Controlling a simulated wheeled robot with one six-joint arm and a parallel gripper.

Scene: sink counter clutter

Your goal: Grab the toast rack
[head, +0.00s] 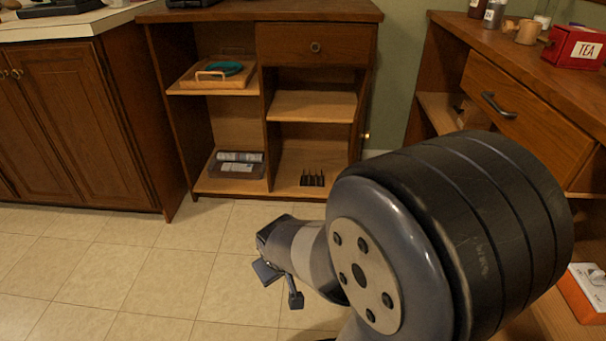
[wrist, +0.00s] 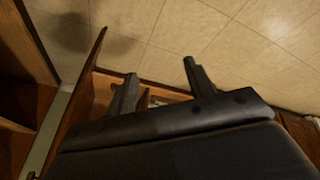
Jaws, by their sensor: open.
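The toast rack (head: 312,179), a small dark thing with several upright dividers, appears to be the one on the bottom right shelf of the open wooden cabinet in the head view. My gripper (head: 281,286) is in front of the cabinet, over the tiled floor, and apart from the rack. In the wrist view my gripper (wrist: 160,72) has its two fingers spread, with nothing held between them. I cannot make out the rack in the wrist view.
A clear bin (head: 238,165) with contents stands left of the rack, behind a vertical divider. A wooden tray (head: 218,74) with a teal item is on the upper left shelf. A counter with a red tea box (head: 575,47) is at right. The floor (head: 130,275) is clear.

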